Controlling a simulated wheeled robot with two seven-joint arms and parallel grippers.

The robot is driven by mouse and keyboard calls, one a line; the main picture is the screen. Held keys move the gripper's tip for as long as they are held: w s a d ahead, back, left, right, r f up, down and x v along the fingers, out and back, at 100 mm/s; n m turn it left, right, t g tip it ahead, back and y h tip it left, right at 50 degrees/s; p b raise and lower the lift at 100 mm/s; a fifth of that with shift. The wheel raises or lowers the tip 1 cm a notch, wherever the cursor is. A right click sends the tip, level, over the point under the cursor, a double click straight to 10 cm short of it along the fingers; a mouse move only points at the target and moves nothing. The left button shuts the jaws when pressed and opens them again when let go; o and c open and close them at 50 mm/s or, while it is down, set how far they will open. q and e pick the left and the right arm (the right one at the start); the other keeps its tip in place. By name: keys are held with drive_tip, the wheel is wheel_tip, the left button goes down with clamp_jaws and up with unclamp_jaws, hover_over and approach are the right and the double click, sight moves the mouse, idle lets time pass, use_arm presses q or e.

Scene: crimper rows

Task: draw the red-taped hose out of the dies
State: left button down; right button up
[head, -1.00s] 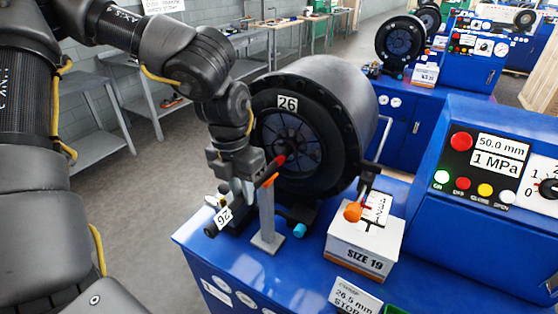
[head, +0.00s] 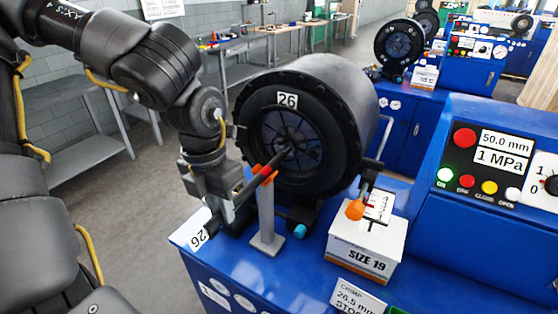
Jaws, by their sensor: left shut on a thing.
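The black hose (head: 246,187) slants from my left gripper up toward the round die opening of the crimper marked 26 (head: 330,110). Its red tape band (head: 257,169) shows outside the machine face, close to the orange top of the grey stand (head: 265,220). The thin far end of the hose (head: 284,152) overlaps the dies (head: 295,135) in view; I cannot tell whether it is still inside them. My left gripper (head: 222,208) is shut on the hose in front of the machine. My right gripper is not in view.
A white SIZE 19 box (head: 362,250) stands right of the stand, with an orange-knobbed lever (head: 355,209) above it. The blue control panel (head: 490,160) reads 50.0 mm and 1 MPa. Open floor (head: 120,220) lies left of the blue bench.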

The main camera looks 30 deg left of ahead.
use_arm(q)
drive_tip(key=shift+s, duration=0.1)
unclamp_jaws()
idle(0.8)
drive_tip(key=shift+a+r+p, duration=0.15)
drive_tip(key=shift+r+p, duration=0.9)
drive_tip(key=shift+r, duration=0.7)
drive_tip(key=shift+a+r+p, duration=0.15)
drive_tip(key=shift+r+p, duration=0.9)
drive_tip(key=shift+r, duration=0.7)
